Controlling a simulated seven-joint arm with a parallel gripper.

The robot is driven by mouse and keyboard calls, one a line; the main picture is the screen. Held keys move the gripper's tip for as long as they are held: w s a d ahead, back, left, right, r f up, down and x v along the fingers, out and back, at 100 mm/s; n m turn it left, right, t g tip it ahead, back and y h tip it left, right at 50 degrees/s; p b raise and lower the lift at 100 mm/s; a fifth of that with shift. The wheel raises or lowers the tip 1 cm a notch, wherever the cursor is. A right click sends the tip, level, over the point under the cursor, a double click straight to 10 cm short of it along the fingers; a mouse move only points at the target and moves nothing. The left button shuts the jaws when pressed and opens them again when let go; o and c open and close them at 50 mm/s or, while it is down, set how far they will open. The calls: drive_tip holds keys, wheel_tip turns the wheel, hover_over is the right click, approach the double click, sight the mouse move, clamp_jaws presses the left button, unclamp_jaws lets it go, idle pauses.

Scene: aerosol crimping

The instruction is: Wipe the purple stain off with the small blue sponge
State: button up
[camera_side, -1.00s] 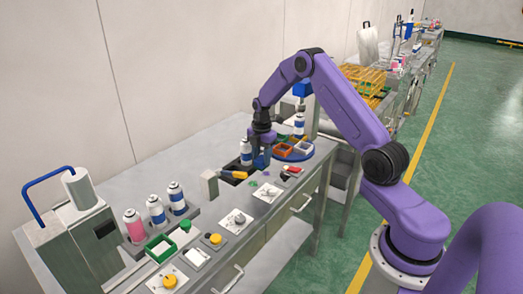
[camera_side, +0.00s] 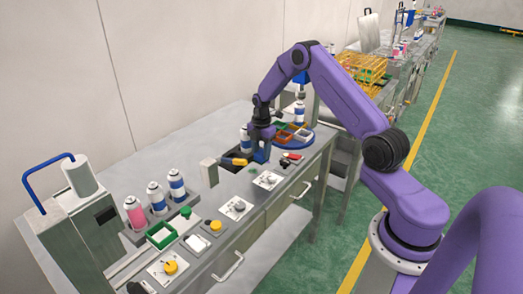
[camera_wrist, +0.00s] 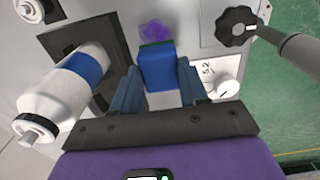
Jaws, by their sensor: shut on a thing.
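The small blue sponge (camera_wrist: 158,70) is clasped between the two fingers of my gripper (camera_wrist: 159,84) in the wrist view. Its far edge is dark green. The purple stain (camera_wrist: 155,29) lies on the grey bench top just beyond the sponge, with a small part possibly hidden behind it. In the side view my gripper (camera_side: 261,152) points down low over the bench, near the dark recess. I cannot tell whether the sponge touches the surface.
A white can with a blue band (camera_wrist: 68,80) stands close on the left in the wrist view. A black knob (camera_wrist: 236,26) and a pale knob (camera_wrist: 222,88) are on the right. In the side view an orange-handled tool (camera_side: 236,161) lies left of my gripper.

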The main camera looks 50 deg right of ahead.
drive_tip(key=shift+f, duration=1)
drive_tip(key=shift+d, duration=0.1)
idle(0.3)
drive_tip(key=shift+s+d, duration=0.1)
drive_tip(key=shift+d, duration=3)
drive_tip(key=shift+a, duration=3.25)
drive_tip(key=shift+d, duration=0.1)
